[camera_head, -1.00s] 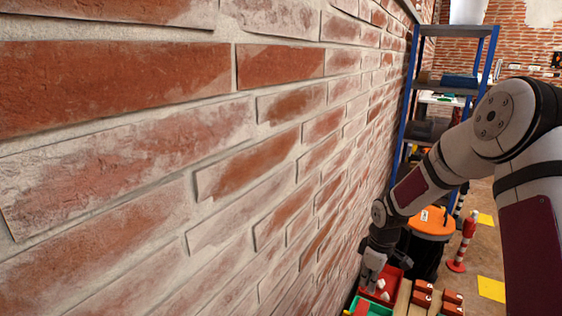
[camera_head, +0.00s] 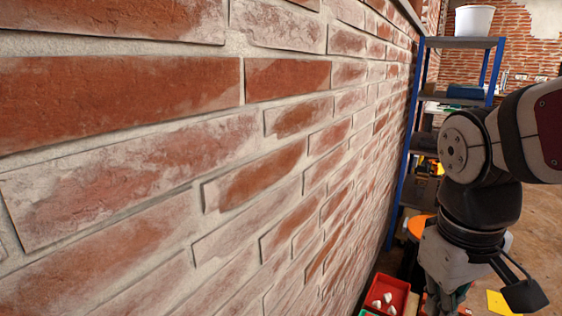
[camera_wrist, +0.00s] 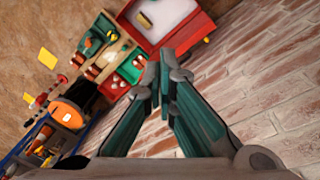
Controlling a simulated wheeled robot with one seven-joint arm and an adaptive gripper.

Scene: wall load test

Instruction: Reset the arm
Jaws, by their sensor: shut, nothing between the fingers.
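My arm is folded at the right side of the head view, its upper link reaching in from the right edge and the wrist hanging down. My gripper shows at the bottom of that view, partly cut off by the lower edge. In the wrist view my gripper (camera_wrist: 163,82) has its two green fingers meeting at the tips, with nothing between them. It is in the air above several trays and boxes, apart from the brick wall (camera_head: 200,160).
A blue-framed shelf (camera_head: 460,43) with a white bucket (camera_head: 474,20) stands behind my arm. A red bin (camera_head: 388,297) lies below, beside the wall. In the wrist view a red case (camera_wrist: 172,22) and an orange-topped barrel (camera_wrist: 67,113) show.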

